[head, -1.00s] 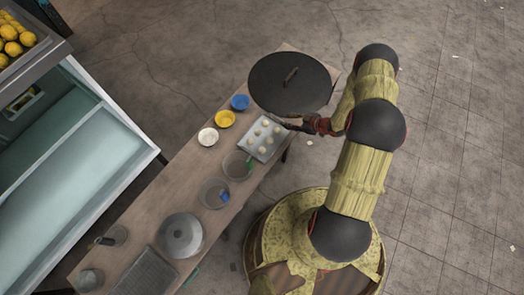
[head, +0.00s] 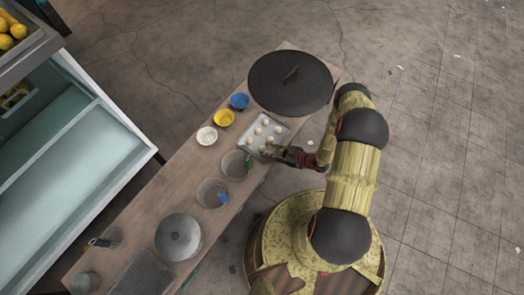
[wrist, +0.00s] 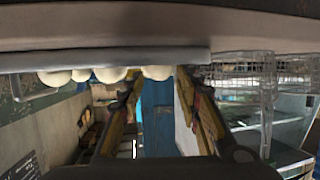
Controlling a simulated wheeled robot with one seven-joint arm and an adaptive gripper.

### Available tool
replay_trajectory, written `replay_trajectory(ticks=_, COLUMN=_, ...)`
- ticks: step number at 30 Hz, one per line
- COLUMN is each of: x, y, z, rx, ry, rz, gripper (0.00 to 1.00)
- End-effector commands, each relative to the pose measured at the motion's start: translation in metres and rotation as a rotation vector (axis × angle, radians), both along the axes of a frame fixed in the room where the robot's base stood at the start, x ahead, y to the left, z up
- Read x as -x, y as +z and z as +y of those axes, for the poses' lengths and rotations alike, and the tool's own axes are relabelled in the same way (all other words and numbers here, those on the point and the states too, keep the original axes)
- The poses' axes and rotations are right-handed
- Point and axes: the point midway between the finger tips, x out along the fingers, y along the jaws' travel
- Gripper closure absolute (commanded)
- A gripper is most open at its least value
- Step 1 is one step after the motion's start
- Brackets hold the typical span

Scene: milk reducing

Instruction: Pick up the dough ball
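Several pale dough balls (head: 265,122) sit on a grey metal tray (head: 284,128) on the wooden table in the head view. My gripper (head: 266,153) is at the tray's lower edge, close to the nearest balls. The wrist view looks upside down, with the tray edge (wrist: 100,58) across the top and a row of dough balls (wrist: 81,75) below it. There my gripper (wrist: 158,88) has its two fingers spread apart. One dough ball (wrist: 157,73) shows in line with the gap between the fingertips. I cannot tell whether it lies between them or beyond. Nothing is visibly held.
A large black round lid (head: 290,90) covers the table's far end. Blue (head: 239,101), yellow (head: 223,118) and white (head: 206,136) bowls stand left of the tray. A silver round lid (head: 178,237) lies nearer.

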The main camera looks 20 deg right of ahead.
Motion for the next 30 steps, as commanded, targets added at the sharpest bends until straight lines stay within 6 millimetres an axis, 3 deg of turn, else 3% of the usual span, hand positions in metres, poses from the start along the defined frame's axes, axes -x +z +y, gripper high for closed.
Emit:
replay_trajectory(ticks=6, x=-0.0131, y=-0.0085, z=0.0147, rx=0.001, ry=0.000, rz=0.001, gripper=0.66)
replay_trajectory(ticks=14, x=-0.0143, y=-0.0076, z=0.0153, rx=0.001, ry=0.000, rz=0.001, gripper=0.67)
replay_trajectory(ticks=23, x=-0.0141, y=-0.0077, z=0.0152, rx=0.001, ry=-0.001, rz=0.000, gripper=0.84)
replay_trajectory(ticks=30, x=-0.0142, y=-0.0072, z=0.0152, rx=0.001, ry=-0.001, rz=0.000, gripper=0.84)
